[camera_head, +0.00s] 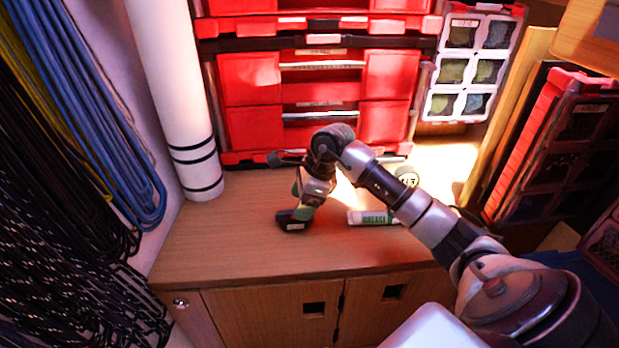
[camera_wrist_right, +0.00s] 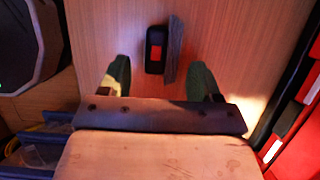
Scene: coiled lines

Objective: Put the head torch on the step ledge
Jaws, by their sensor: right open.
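The head torch (camera_wrist_right: 155,50) lies on the wooden cabinet top in the right wrist view. It is a small black body with a red square, with a grey strap-like strip along its right side. In the head view it appears as a dark piece (camera_head: 288,221) just below my right gripper (camera_head: 302,205). My right gripper's green fingers also show in the wrist view (camera_wrist_right: 158,75), spread apart and empty, with the torch just beyond and between the tips. My left gripper is out of view. I cannot pick out the step ledge.
A white and green tube (camera_head: 370,217) lies right of my gripper, and a round roll (camera_head: 407,176) stands behind it. Red drawer cases (camera_head: 250,110) line the back. A white banded pole (camera_head: 185,110) and hanging coiled lines (camera_head: 85,100) are at left. The cabinet top's left front (camera_head: 215,245) is clear.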

